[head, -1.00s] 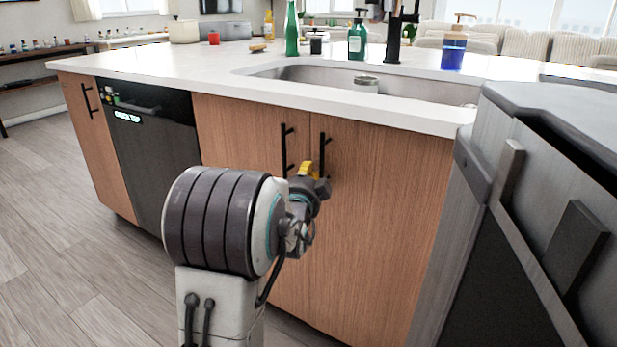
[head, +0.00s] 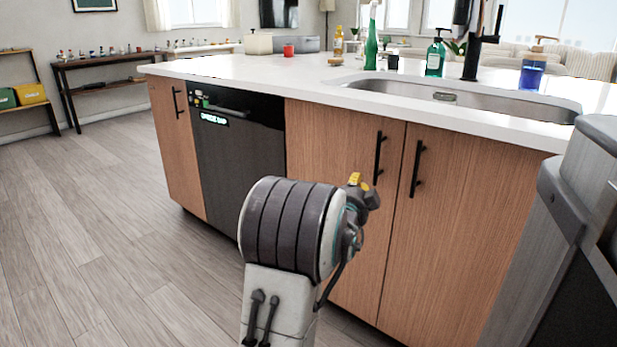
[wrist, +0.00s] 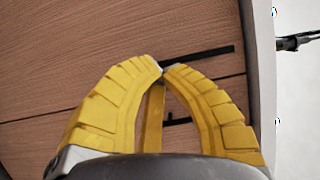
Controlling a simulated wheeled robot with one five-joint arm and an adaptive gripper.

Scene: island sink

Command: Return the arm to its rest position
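My arm is folded in the lower middle of the head view, in front of the island's wooden cabinet doors. My gripper (head: 355,180) shows there as a small yellow part beside the arm's ribbed joint, mostly hidden. In the wrist view my gripper's two yellow fingers (wrist: 162,69) curve inward and their tips meet. Nothing shows between the tips, so the gripper looks shut and empty. A wooden cabinet door (wrist: 60,60) with a black handle (wrist: 205,55) lies beyond the fingertips, with no clear contact.
A black dishwasher (head: 240,160) is left of the doors. A grey unit (head: 570,200) stands close at right. Floor (head: 110,230) at left is clear.

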